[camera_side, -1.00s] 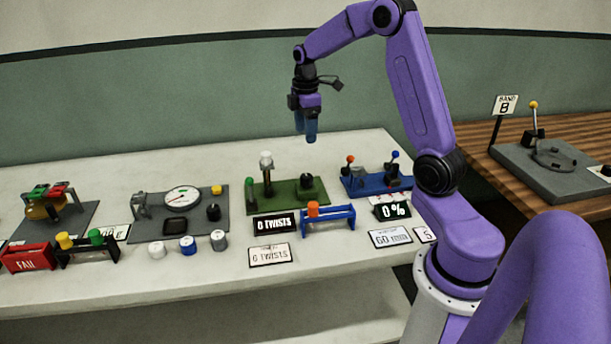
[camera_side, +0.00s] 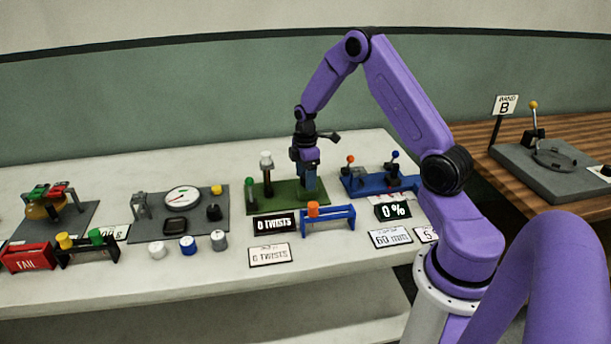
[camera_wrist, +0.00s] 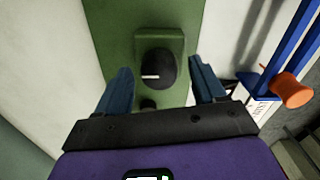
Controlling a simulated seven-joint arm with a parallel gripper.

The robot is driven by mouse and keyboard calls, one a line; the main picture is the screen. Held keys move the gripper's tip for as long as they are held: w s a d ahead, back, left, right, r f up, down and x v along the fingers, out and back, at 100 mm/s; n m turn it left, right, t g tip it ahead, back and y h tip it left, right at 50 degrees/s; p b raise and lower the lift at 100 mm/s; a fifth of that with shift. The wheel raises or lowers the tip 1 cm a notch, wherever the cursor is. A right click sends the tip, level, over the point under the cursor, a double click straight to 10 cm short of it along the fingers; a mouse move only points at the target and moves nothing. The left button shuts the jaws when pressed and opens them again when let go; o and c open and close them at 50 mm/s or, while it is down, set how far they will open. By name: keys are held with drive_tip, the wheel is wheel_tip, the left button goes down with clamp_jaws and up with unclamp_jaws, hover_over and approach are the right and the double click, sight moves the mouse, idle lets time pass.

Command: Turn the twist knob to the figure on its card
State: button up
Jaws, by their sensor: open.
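The black twist knob (camera_wrist: 157,72) with a white pointer line sits on the green base plate (camera_wrist: 115,30). In the wrist view it lies ahead of and between the two blue fingers of my gripper (camera_wrist: 162,88), which are open with clear space on both sides. In the side view my gripper (camera_side: 309,190) is down over the right part of the green plate (camera_side: 270,202) and hides the knob. The black display (camera_side: 273,223) in front of the plate reads "0 TWISTS". The white card (camera_side: 270,255) below it seems to read "0 TWISTS"; its digit is small and unsure.
A blue rack with an orange piece (camera_side: 313,208) stands close in front of the plate. A white-topped post (camera_side: 266,162) and a green-topped post (camera_side: 250,182) stand to the left. A blue lever plate (camera_side: 378,183) is to the right.

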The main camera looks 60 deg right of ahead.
drive_tip(key=shift+f, duration=0.1)
drive_tip(key=c, duration=1.1)
drive_tip(key=shift+o, duration=0.2)
drive_tip(key=m, duration=0.5)
drive_tip(key=shift+w+m, duration=0.1)
drive_tip(key=shift+m, duration=0.2)
drive_tip(key=m, duration=0.5)
drive_tip(key=shift+d+m, duration=0.1)
drive_tip(key=shift+m, duration=0.2)
drive_tip(key=m, duration=0.5)
drive_tip(key=shift+d, duration=0.1)
drive_tip(key=m, duration=0.5)
